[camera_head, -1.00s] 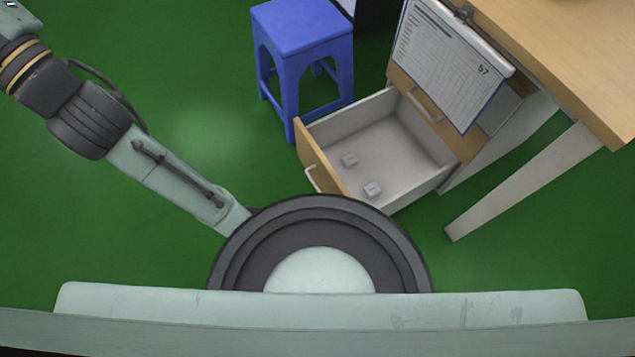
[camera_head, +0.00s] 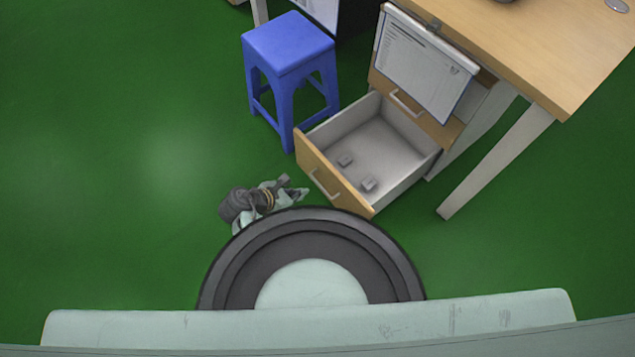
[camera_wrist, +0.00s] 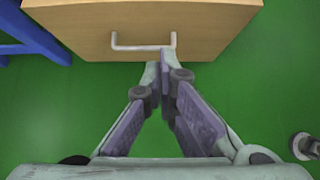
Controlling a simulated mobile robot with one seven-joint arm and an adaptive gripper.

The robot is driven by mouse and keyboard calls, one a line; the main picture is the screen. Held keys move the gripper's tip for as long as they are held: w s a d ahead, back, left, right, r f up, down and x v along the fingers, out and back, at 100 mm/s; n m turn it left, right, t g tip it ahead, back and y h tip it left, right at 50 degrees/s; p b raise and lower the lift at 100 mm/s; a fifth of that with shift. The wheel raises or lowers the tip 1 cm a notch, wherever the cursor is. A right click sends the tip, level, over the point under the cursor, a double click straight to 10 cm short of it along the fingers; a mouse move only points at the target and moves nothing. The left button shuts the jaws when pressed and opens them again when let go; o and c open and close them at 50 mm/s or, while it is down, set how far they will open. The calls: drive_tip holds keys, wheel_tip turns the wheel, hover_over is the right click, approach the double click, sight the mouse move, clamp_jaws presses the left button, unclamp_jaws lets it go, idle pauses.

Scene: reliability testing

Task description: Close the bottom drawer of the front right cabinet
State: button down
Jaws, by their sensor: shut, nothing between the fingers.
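The bottom drawer (camera_head: 332,171) of the cabinet (camera_head: 462,142) stands pulled out, its wooden front facing the lower left. Two small light blocks (camera_head: 357,172) lie inside it. Its pale handle (camera_head: 325,184) also shows in the wrist view (camera_wrist: 143,47). My gripper (camera_wrist: 165,58) is shut and empty, its tips appearing at the right part of the handle, close to the drawer front. I cannot tell whether they touch it. In the head view my gripper (camera_head: 300,194) is low, just left of the drawer front, partly hidden behind my own round body part.
A blue stool (camera_head: 289,66) stands just left of the drawer and the cabinet. The wooden desk (camera_head: 540,50) is above right, with a leg (camera_head: 497,163) near the cabinet. Green floor (camera_head: 110,150) is clear at left.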

approach(335, 181)
wheel_tip(335, 181, down, 3)
drive_tip(key=shift+w+d+f, duration=0.15)
drive_tip(key=shift+w+d, duration=0.3)
drive_tip(key=shift+d, duration=0.2)
drive_tip(key=shift+w+d+f, duration=0.1)
drive_tip(key=shift+w+d, duration=0.35)
drive_tip(key=shift+d, duration=0.25)
drive_tip(key=w+d+b, duration=0.4)
drive_tip(key=w+d, duration=0.6)
drive_tip(key=d, duration=0.4)
drive_tip(key=w+d+b, duration=0.3)
drive_tip(key=w+d, duration=0.8)
drive_tip(key=d, duration=0.4)
drive_tip(key=shift+w+d+b, duration=0.25)
drive_tip(key=shift+b, duration=0.1)
drive_tip(key=shift+r, duration=0.2)
